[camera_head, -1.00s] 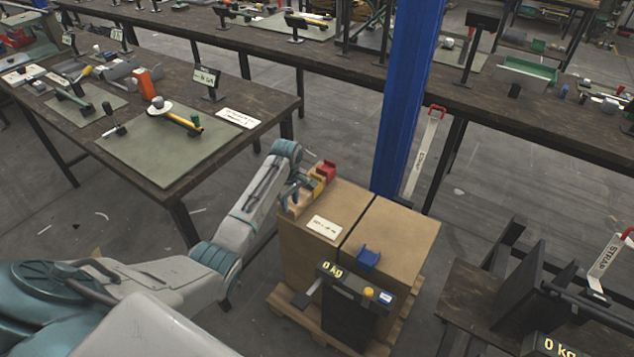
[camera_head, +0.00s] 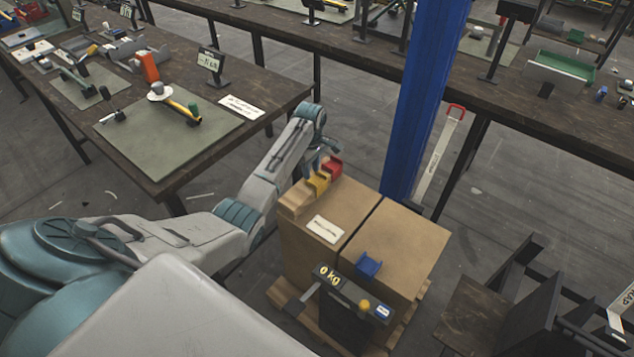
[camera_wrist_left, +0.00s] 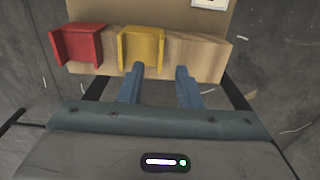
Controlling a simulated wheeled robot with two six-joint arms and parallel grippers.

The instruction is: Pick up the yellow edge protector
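The yellow edge protector (camera_head: 318,182) sits on a wooden block (camera_head: 296,198) on top of the left cardboard box (camera_head: 300,235), beside a red edge protector (camera_head: 332,166). In the left wrist view the yellow edge protector (camera_wrist_left: 142,46) is in the middle, with the red one (camera_wrist_left: 80,45) to its left. My left gripper (camera_head: 322,160) is just above and behind the protectors. In the left wrist view its blue fingers (camera_wrist_left: 160,84) are apart and empty. The left finger tip is near the yellow protector's lower edge; contact cannot be told. My right gripper is not in view.
A blue edge protector (camera_head: 368,265) lies on the right cardboard box (camera_head: 405,240). A blue column (camera_head: 420,100) rises close behind. A workbench (camera_head: 150,150) stands at the left.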

